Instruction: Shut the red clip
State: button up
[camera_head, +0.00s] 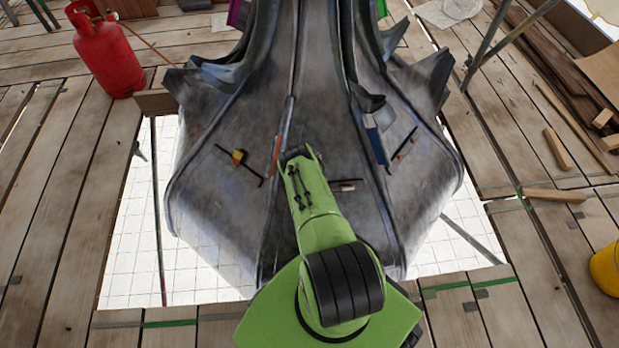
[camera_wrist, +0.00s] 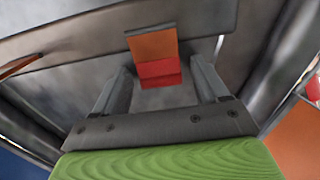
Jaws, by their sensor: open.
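A clip with an orange plate and a red lower part (camera_wrist: 158,72) shows in the wrist view, against the grey metal beyond my fingertips. Its red part appears between the fingers, with no clear sign of contact. I cannot tell its depth or whether the clip is open. My gripper (camera_wrist: 163,80) is open, with one grey finger on each side. In the head view my green arm reaches to the middle of the grey spire finial (camera_head: 330,130), and its jaws are hidden. An orange strip (camera_head: 276,152) lies just left of the arm's end; I cannot tell whether it is the same clip.
Dark bars with small coloured fittings sit on the finial at left (camera_head: 239,157) and right (camera_head: 402,150), near a blue strip (camera_head: 375,143). A red gas cylinder (camera_head: 108,55) stands back left, a yellow bucket (camera_head: 606,270) at right. Plank decking surrounds the opening.

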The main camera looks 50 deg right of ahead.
jog(key=p+v, duration=0.8)
jog(key=v, duration=0.7)
jog(key=shift+r, duration=0.35)
jog(key=shift+a, duration=0.15)
